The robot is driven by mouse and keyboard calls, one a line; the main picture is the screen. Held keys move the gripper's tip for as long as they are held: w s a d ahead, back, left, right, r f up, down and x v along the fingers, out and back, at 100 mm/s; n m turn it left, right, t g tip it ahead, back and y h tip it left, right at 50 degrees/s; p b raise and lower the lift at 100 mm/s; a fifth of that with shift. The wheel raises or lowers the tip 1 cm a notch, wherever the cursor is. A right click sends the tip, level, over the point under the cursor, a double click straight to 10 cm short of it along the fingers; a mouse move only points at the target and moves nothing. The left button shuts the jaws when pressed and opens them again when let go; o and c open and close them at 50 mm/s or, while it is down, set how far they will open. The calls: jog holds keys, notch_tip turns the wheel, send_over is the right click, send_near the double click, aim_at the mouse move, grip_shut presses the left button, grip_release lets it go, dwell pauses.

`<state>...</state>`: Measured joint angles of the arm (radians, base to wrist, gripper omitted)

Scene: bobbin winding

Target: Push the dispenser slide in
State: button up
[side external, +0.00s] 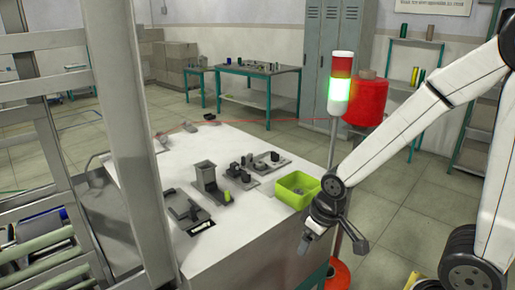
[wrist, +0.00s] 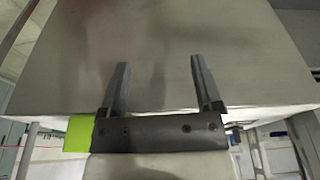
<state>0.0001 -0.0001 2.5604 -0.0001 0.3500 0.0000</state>
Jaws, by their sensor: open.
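The dispenser (side external: 207,178) looks like a grey upright block on the light table top (side external: 235,150). A small yellow-green piece (side external: 227,197) sits at its lower front. I cannot clearly make out the slide or how far out it is. My gripper (side external: 332,242) is off the table's right edge, to the right of the dispenser and apart from it. In the wrist view my gripper (wrist: 157,66) has its two fingers spread with nothing between them. The wrist view shows a plain grey surface beyond the fingers and no dispenser.
A lime green bin (side external: 297,190) stands at the table's right edge, close to my gripper. Dark fixtures (side external: 265,163) lie behind the dispenser, and a flat dark fixture (side external: 188,210) is in front of it. A signal pole with a lit green lamp (side external: 339,90) rises behind my gripper.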

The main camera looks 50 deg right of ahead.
dwell(0.4)
jog(key=shift+w+r, duration=0.1)
jog(key=shift+w, duration=0.05)
jog(key=c, duration=0.5)
jog(key=w+r+m, duration=0.1)
jog(key=w, duration=0.2)
jog(key=w+r+m+t, duration=0.1)
jog(key=w+r, duration=0.1)
jog(key=w, duration=0.1)
jog(key=w+r+t, duration=0.1)
jog(key=w+r, duration=0.1)
jog(key=w, duration=0.2)
jog(key=shift+a+r+m, duration=0.1)
jog(key=shift+a+m, duration=0.3)
jog(key=shift+w+a+r+m+g, duration=0.65)
jog(key=shift+w+r, duration=0.6)
jog(key=shift+w, duration=0.8)
jog(key=shift+w+a+r+m+g, duration=0.4)
jog(key=shift+w+a+r+g, duration=0.65)
jog(key=shift+w, duration=1.05)
jog(key=shift+w+a+r+m+g, duration=0.35)
jog(key=shift+w+r+m+g, duration=0.25)
jog(key=shift+w+r, duration=1.15)
jog(key=shift+w+f, duration=0.3)
